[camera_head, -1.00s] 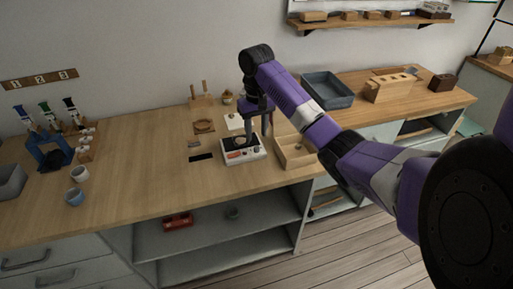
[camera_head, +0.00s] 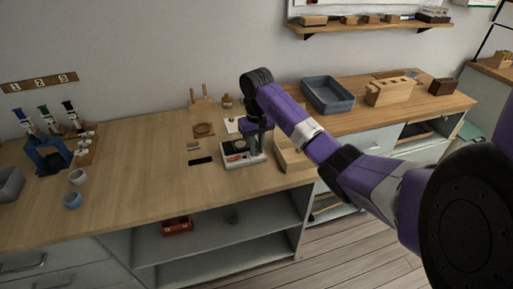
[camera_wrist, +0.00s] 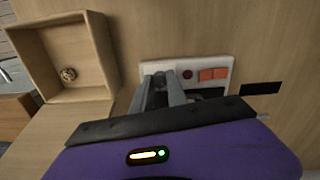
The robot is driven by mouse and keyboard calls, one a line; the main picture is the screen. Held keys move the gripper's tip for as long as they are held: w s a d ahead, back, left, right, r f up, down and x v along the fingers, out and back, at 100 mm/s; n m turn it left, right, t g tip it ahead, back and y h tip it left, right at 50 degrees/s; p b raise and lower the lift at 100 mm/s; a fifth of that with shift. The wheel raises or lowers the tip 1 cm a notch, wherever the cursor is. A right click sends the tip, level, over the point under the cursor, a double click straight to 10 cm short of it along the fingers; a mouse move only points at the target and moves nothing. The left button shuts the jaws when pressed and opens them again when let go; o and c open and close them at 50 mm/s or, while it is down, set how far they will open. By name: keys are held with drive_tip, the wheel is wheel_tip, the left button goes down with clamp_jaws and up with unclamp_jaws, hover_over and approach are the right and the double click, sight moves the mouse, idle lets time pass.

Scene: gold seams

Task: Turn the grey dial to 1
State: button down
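A white control panel (camera_head: 228,161) lies on the wooden worktop; it also shows in the wrist view (camera_wrist: 230,66). It carries red-orange buttons (camera_wrist: 213,74) and a small dark red round spot (camera_wrist: 187,74). My gripper (camera_wrist: 159,80) points down at the panel, its two grey fingers a little apart over the panel's left part in the wrist view. In the head view my gripper (camera_head: 243,146) covers that part of the panel. The grey dial is mostly hidden at the fingertips, so its setting and whether the fingers touch it cannot be read.
An open wooden box (camera_wrist: 108,62) with a small round knob stands right beside the panel. A black strip (camera_head: 201,160) lies on its other side. A grey-blue tray (camera_head: 328,108) and a wooden block rack (camera_head: 390,92) stand farther right. The worktop left of the panel is mostly clear.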

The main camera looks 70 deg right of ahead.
sight(257, 150)
drive_tip(key=shift+r+n+p, duration=0.2)
drive_tip(key=shift+n+p, duration=0.4)
drive_tip(key=shift+p, duration=0.1)
drive_tip(key=shift+f+n+p, duration=0.1)
drive_tip(key=shift+n+p, duration=0.4)
drive_tip(key=shift+n, duration=0.4)
drive_tip(key=c, duration=1.3)
unclamp_jaws()
drive_tip(key=shift+r+p, duration=0.85)
drive_tip(key=shift+r, duration=3)
